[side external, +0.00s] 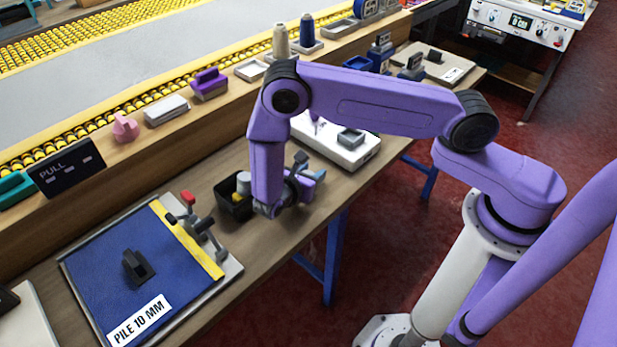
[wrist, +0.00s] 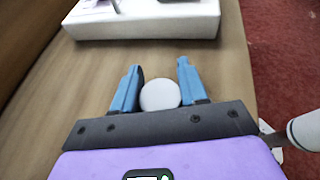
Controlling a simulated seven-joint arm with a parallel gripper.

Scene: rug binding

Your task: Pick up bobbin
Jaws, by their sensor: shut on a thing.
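In the wrist view, a round white thing (wrist: 160,95), which I take to be the bobbin seen end-on, sits between the two blue fingers of my gripper (wrist: 158,72). The fingers are shut on it. Bare wooden table shows beyond the fingertips. In the side view, my gripper (side external: 309,167) is low over the workbench, between a small black bin and a white machine base. The bobbin cannot be made out there.
The white machine base (side external: 335,143) lies just ahead; it also shows in the wrist view (wrist: 145,27). The black bin (side external: 233,205) holds white and yellow things. A blue board (side external: 100,270) lies left. The bench's front edge is close on the right.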

